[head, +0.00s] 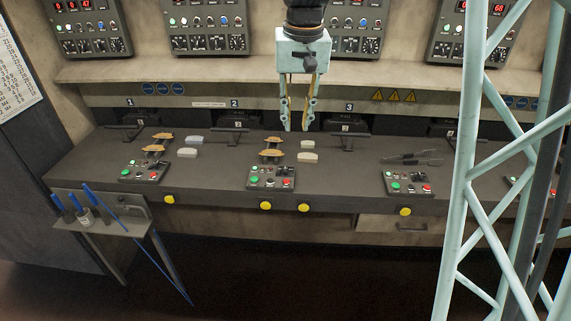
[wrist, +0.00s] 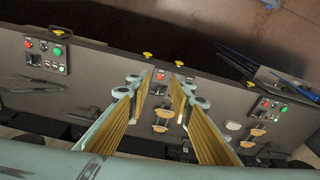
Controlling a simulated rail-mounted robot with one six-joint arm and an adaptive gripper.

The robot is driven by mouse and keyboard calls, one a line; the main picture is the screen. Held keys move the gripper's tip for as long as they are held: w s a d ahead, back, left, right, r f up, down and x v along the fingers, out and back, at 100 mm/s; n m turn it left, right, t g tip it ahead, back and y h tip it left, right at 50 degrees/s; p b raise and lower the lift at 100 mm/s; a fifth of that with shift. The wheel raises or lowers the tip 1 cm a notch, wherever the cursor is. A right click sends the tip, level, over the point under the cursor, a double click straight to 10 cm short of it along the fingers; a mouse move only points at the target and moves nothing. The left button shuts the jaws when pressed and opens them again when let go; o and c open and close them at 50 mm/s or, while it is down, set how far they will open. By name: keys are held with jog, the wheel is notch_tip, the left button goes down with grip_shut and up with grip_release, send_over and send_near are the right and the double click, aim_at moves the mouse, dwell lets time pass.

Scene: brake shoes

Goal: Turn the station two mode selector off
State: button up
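The number 2 label (head: 234,103) marks station two on the bench. The control box (head: 271,177) in front of it has green and red buttons and small dark switches. In the wrist view a box (wrist: 160,77) shows partly between my fingers. Which control is the mode selector, and its setting, are too small to tell. My gripper (head: 295,122) hangs above the back of the bench, right of the number 2 label and behind the box, pointing down. Its fingers (wrist: 157,84) are apart with nothing between them.
Brake shoes (head: 272,154) and pale pads (head: 308,157) lie behind the box. Similar boxes stand left (head: 144,171) and right (head: 408,182). Yellow buttons (head: 265,205) line the front edge. A wall panel with knobs (head: 208,28) hangs above. A side shelf (head: 100,222) holds blue-handled tools.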

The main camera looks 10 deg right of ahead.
jog(key=w+f+p, duration=0.4)
jog(key=w+f, duration=0.3)
jog(key=w, duration=0.4)
jog(key=m+g+p, duration=0.1)
jog(key=g+p, duration=0.1)
jog(key=p, duration=0.3)
send_over(285, 169)
notch_tip(285, 169, down, 11)
jog(key=shift+s, duration=0.1)
jog(key=shift+f, duration=0.1)
jog(key=shift+f+p, duration=0.8)
jog(key=shift+f, duration=6)
grip_shut()
